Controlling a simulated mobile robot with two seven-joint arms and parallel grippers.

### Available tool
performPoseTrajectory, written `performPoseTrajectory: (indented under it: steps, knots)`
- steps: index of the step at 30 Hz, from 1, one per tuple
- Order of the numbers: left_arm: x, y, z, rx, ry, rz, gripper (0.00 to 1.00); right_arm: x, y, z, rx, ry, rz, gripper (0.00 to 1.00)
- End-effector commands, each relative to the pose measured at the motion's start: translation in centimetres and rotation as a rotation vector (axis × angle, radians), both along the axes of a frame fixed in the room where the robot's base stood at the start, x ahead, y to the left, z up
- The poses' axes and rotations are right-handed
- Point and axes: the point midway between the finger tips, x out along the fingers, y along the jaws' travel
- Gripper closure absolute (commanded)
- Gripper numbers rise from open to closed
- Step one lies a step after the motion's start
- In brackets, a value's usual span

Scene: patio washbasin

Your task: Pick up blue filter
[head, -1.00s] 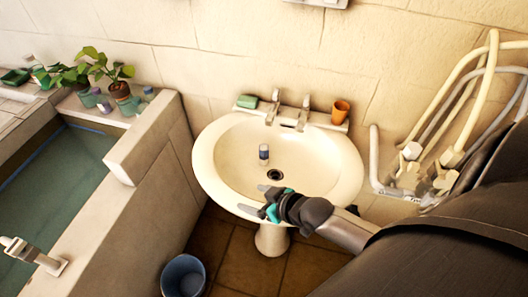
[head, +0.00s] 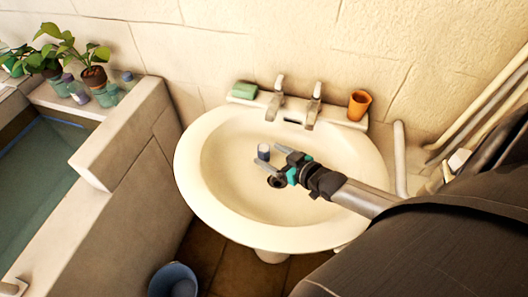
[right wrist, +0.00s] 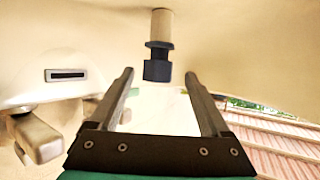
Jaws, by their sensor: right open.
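The blue filter (head: 263,152) is a small upright cylinder standing in the white washbasin (head: 190,185), beside the drain. In the right wrist view the filter (right wrist: 158,62) shows a pale body and a dark blue end. My right gripper (head: 265,157) is over the basin with its fingers apart and empty. In the right wrist view the filter lies just beyond the fingertips, roughly in line with the gap between them. I see no contact. My left gripper is not in view.
Two taps (head: 275,98) stand at the basin's back, with a green soap (head: 244,90) to their left and an orange cup (head: 359,105) to their right. A stone-walled tub (head: 110,165) is at left. A blue bucket (head: 173,280) is on the floor below.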

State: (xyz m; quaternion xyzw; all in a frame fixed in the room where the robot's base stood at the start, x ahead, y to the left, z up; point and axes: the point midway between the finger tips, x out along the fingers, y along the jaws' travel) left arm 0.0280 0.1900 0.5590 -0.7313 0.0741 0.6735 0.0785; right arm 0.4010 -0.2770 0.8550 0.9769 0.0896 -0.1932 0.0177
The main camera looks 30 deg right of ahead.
Motion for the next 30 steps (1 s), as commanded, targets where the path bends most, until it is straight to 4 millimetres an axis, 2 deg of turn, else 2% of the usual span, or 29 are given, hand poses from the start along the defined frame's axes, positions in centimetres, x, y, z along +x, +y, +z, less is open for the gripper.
performPoseTrajectory:
  steps: [17,27,30]
  knots:
    - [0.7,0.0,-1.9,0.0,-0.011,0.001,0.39,5.5,0.8,-1.7,0.0,0.0,-0.001,0.19]
    - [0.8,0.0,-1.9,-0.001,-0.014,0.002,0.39,5.9,0.9,-1.8,-0.001,0.002,0.0,0.19]
    - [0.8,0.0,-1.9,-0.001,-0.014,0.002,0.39,5.9,0.9,-1.8,-0.001,0.001,0.0,0.29]
